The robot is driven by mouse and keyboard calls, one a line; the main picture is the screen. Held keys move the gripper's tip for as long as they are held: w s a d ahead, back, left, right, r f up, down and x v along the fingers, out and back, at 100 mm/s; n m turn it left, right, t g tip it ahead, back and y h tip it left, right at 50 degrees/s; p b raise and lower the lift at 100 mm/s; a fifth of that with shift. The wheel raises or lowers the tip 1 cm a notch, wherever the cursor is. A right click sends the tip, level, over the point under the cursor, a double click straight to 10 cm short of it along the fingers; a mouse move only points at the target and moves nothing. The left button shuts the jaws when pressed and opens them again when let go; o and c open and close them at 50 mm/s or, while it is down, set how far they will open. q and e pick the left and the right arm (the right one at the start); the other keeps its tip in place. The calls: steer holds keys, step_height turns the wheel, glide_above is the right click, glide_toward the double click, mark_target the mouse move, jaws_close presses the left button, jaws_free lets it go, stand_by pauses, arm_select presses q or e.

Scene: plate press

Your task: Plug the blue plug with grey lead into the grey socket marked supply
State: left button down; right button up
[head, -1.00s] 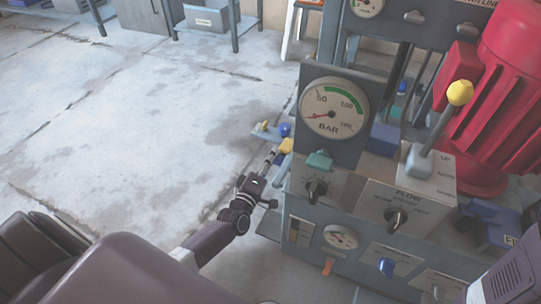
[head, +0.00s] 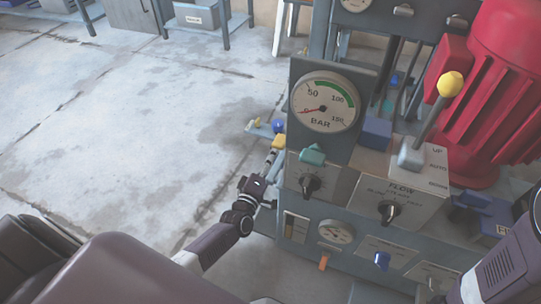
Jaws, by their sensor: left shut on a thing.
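My left gripper (head: 270,163) is shut at the left side of the machine, next to its front-left corner. Its fingers close on something too small to make out. A yellow piece (head: 279,141) and a round blue piece (head: 277,125) lie just beyond the fingertips; I cannot tell whether the fingers touch the yellow one. I cannot pick out the blue plug, its grey lead or the grey supply socket with certainty; the small panel labels are unreadable. My right arm (head: 508,262) shows at the lower right, but its gripper is out of view.
A red motor (head: 490,90) stands at the right. Floor (head: 130,130) at left is clear.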

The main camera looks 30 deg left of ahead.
arm_select(q)
steer(key=shift+d+f, duration=0.1)
steer(key=shift+d, duration=0.35)
steer(key=c, duration=1.7)
jaws_free()
steer(key=shift+c, duration=0.2)
